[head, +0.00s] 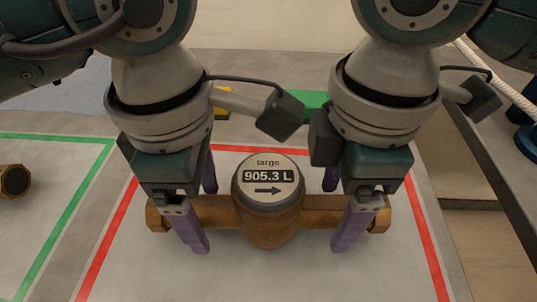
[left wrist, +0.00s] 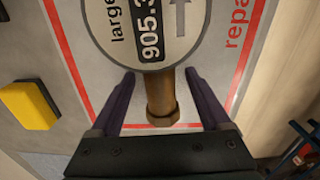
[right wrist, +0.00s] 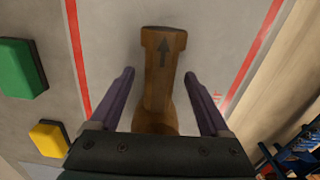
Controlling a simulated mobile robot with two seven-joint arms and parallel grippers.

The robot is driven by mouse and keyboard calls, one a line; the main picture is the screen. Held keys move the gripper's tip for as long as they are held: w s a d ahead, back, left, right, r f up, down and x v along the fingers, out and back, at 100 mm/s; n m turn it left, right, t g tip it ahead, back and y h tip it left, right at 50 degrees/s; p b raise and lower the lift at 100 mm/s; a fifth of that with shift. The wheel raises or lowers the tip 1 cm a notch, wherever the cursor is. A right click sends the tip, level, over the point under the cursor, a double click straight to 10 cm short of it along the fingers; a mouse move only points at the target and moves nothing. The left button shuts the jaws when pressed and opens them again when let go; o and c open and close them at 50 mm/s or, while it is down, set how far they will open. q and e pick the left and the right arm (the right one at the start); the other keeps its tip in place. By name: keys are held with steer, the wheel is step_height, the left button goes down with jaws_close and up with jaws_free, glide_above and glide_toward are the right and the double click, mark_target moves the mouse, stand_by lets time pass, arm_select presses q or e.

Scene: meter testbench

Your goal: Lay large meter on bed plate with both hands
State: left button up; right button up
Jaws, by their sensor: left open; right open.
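The large meter (head: 268,222) has a brass body, a pipe stub on each side and a round face reading "large 905.3 L" with an arrow. It lies face up inside a red outline. My left gripper (head: 203,215) is open, its purple fingers on either side of the left stub; the left wrist view shows gaps between the fingers and the stub (left wrist: 160,98). My right gripper (head: 338,213) is open and straddles the right stub, also with gaps, as the right wrist view (right wrist: 160,85) shows. I cannot tell which surface is the bed plate.
A red outline (head: 105,240) surrounds the meter, with partly visible lettering "repa" (left wrist: 235,32) beside it. A green outline (head: 60,218) lies to the left, with another brass pipe end (head: 14,181) at the edge. A green block (right wrist: 20,68) and a yellow block (right wrist: 48,138) sit behind the meter.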

arm_select(q)
steer(key=shift+f, duration=0.75)
arm_select(e)
steer(key=shift+f, duration=0.75)
arm_select(q)
steer(key=shift+c, duration=0.2)
arm_select(e)
steer(key=shift+c, duration=0.2)
arm_select(q)
jaws_close()
arm_select(e)
jaws_close()
arm_select(q)
steer(key=shift+r, duration=0.1)
arm_select(e)
steer(key=shift+r, duration=0.1)
